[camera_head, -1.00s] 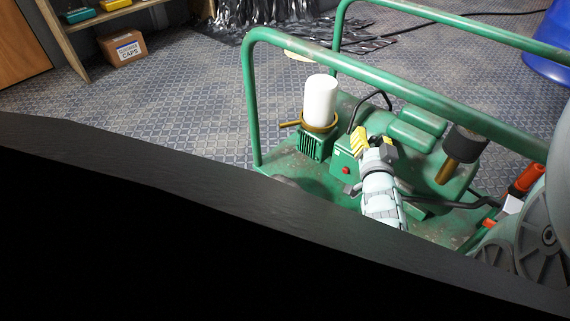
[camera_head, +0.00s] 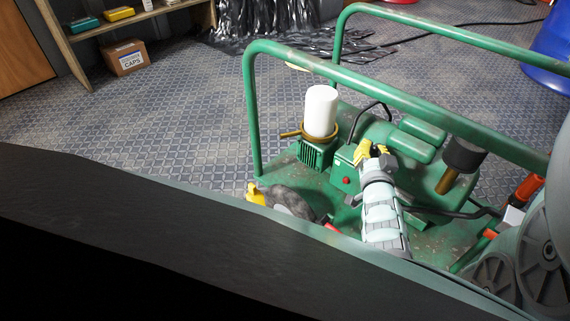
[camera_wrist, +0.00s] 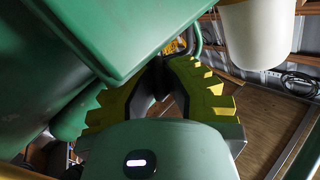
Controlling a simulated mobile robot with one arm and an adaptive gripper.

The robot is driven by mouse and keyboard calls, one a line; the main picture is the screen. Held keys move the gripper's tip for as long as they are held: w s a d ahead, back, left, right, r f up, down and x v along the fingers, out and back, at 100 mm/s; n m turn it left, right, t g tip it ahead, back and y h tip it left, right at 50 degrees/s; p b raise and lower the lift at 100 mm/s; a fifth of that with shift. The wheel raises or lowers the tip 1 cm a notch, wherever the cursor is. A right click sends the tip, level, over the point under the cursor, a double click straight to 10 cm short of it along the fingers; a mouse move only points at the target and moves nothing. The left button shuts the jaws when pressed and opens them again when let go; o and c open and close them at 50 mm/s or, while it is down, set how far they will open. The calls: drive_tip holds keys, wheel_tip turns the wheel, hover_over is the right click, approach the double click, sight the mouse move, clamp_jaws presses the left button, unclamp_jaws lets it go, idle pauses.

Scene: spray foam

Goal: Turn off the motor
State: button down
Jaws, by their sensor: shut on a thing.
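The green motor (camera_head: 376,121) sits on a green platform inside a tubular frame, with a green box that has a red button (camera_head: 346,181) on its front. A white cylinder (camera_head: 321,111) stands to the left. My gripper (camera_head: 372,151), with yellow fingers, is at the upper right of the green box, right of and above the red button. In the wrist view my gripper (camera_wrist: 168,66) has its fingers close together beside a large green box (camera_wrist: 115,30). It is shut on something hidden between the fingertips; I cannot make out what. The red button does not show in the wrist view.
Green rails (camera_head: 400,93) of the frame pass behind my gripper. A dark cylinder with a brass stem (camera_head: 463,158) is at its right. A yellow and grey item (camera_head: 280,200) lies at the platform's front left. Open floor (camera_head: 150,110) spreads to the left.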

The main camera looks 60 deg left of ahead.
drive_tip(key=shift+s+a+r+n+g+h+p, duration=0.15)
drive_tip(key=shift+a+r+n+g+h+p, duration=0.5)
drive_tip(key=shift+p, duration=1.15)
drive_tip(key=shift+f+n+h+p, duration=0.15)
drive_tip(key=shift+n+h+p, duration=0.2)
drive_tip(key=shift+n+p, duration=0.45)
drive_tip(key=shift+s+a+f+n+h, duration=0.1)
drive_tip(key=shift+a+f+n+h, duration=0.15)
drive_tip(key=shift+n+h, duration=0.25)
drive_tip(key=shift+s+a+f+n+h, duration=0.1)
drive_tip(key=shift+a+n+h, duration=0.2)
drive_tip(key=shift+n+h, duration=0.15)
drive_tip(key=shift+a+f+n+h+b, duration=0.15)
drive_tip(key=shift+a+n+h+b, duration=0.25)
drive_tip(key=shift+n+h+b, duration=0.45)
drive_tip(key=c, duration=1)
unclamp_jaws()
drive_tip(key=shift+d, duration=0.1)
drive_tip(key=shift+s, duration=0.1)
